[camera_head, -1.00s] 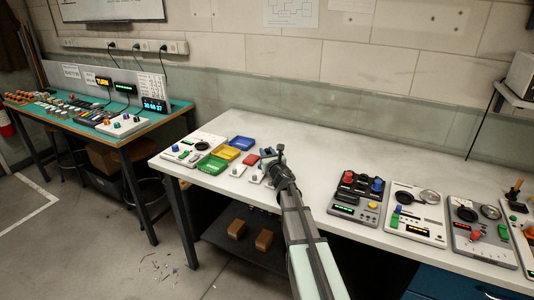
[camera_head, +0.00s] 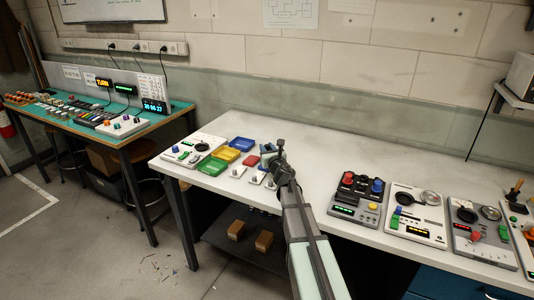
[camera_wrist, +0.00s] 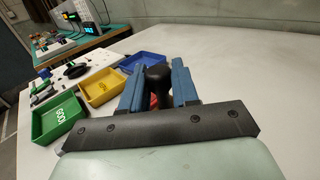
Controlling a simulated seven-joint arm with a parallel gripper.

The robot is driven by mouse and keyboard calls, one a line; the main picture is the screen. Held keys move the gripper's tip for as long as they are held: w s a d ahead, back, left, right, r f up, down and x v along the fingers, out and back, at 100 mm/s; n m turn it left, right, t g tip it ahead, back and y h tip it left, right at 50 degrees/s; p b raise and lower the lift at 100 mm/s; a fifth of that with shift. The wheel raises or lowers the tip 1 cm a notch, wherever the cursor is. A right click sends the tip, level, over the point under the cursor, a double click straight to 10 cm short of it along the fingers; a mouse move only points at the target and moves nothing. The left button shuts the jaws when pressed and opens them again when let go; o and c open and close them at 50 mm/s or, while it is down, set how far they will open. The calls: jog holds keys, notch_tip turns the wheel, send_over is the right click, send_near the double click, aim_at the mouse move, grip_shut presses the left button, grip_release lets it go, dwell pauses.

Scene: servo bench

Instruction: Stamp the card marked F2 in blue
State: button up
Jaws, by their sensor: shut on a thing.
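My gripper (camera_wrist: 157,82) has its two blue fingers shut on a black rounded handle (camera_wrist: 158,76) in the wrist view. Some red shows low between the fingers; I cannot tell whether it belongs to the held thing. In the head view my gripper (camera_head: 268,155) is over the left part of the white bench, right of the coloured trays. A red item (camera_head: 252,161) lies just left of it. Small pale pieces with dark marks, one of them a pale piece (camera_head: 237,171), lie near the front edge. I cannot read F2 on any of them.
A green tray (camera_wrist: 56,118), a yellow tray (camera_wrist: 101,87) and a blue tray (camera_wrist: 142,61) lie to the left. A white device (camera_head: 188,150) stands beyond them. Control boxes, including a dark one (camera_head: 356,197), line the right side. The bench's middle and back are clear.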

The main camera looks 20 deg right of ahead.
jog(key=shift+r, duration=2.3)
jog(key=shift+d+f, duration=0.1)
jog(key=shift+d, duration=0.1)
jog(key=a+n+g+y, duration=0.5)
jog(key=a+n+y, duration=0.4)
jog(key=a+y, duration=0.35)
jog(key=shift+y, duration=0.25)
jog(key=shift+w+f, duration=0.15)
jog(key=shift+f, duration=1.45)
jog(key=shift+w+f, duration=0.1)
jog(key=shift+f, duration=1.5)
jog(key=shift+f, duration=0.55)
